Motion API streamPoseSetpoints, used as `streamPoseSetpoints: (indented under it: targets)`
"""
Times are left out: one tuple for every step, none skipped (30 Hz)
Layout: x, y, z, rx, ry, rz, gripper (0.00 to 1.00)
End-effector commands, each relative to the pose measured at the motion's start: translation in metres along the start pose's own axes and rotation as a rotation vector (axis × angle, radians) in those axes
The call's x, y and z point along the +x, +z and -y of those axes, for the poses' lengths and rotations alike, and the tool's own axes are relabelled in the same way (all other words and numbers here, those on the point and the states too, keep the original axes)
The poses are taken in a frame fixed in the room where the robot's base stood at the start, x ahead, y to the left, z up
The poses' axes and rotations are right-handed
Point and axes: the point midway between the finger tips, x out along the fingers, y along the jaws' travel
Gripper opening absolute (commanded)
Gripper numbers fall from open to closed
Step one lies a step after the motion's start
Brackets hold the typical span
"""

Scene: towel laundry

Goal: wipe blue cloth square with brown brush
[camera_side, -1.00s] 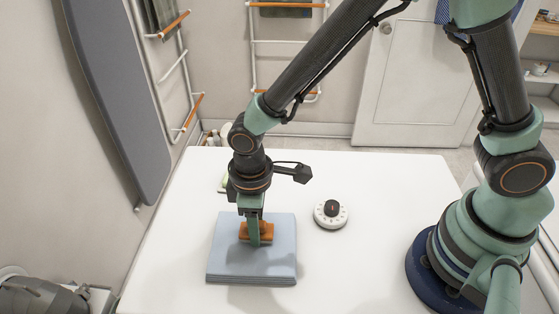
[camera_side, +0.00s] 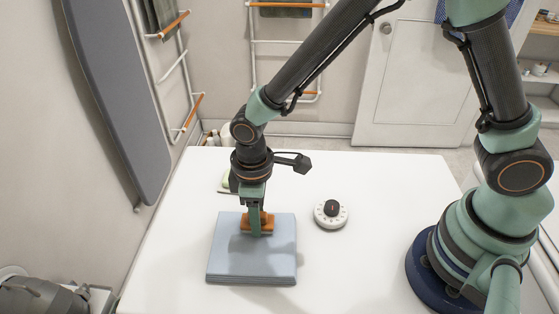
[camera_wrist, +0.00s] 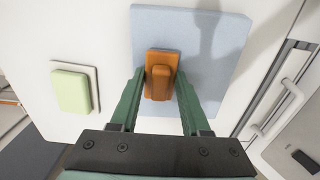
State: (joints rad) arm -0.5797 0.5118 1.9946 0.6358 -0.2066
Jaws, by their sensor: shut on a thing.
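The blue cloth square (camera_side: 252,262) lies flat on the white table, and it also shows in the wrist view (camera_wrist: 222,45). The brown brush (camera_side: 266,221) is at the cloth's far edge in the side view. In the wrist view the brush (camera_wrist: 161,73) sits between the green fingers near the cloth's lower edge. My gripper (camera_side: 256,228) points down and is shut on the brush; it also shows in the wrist view (camera_wrist: 160,85). The brush appears to be on or just above the cloth; I cannot tell if it touches.
A white round dial timer (camera_side: 330,214) stands to the right of the cloth. A pale green block (camera_wrist: 71,91) on a white and grey base lies beside the cloth, mostly hidden behind my arm in the side view.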

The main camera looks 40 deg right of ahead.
Motion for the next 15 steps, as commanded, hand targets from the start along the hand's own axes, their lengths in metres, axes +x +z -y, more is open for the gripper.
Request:
streamPoseSetpoints:
  targets:
    - [0.0,0.0,-0.005,0.004,0.0,0.0,0.0]
    - [0.0,0.0,-0.008,0.004,0.0,0.0,0.0]
    - [0.0,0.0,-0.012,0.003,0.0,0.0,0.0]
    - [0.0,0.0,-0.015,0.003,0.0,0.0,0.0]
    - [0.0,0.0,-0.017,0.004,0.0,0.0,0.0]
    - [0.0,0.0,-0.021,0.004,0.0,0.0,0.0]
    - [-0.002,-0.001,-0.021,0.001,0.0,-0.001,0.0]
    - [-0.004,-0.001,-0.02,0.0,0.001,-0.002,0.0]
    - [-0.015,-0.002,-0.02,0.0,0.002,-0.006,0.0]
    - [-0.023,-0.002,-0.02,0.0,0.002,-0.008,0.0]
    - [-0.024,-0.001,-0.02,0.0,0.001,-0.004,0.0]
    - [-0.027,-0.001,-0.02,0.0,0.001,-0.004,0.0]
    - [-0.029,-0.001,-0.02,0.0,0.001,-0.003,0.0]
    - [-0.032,-0.001,-0.02,0.0,0.001,-0.003,0.0]
    - [-0.035,-0.001,-0.02,0.0,0.001,-0.003,0.0]
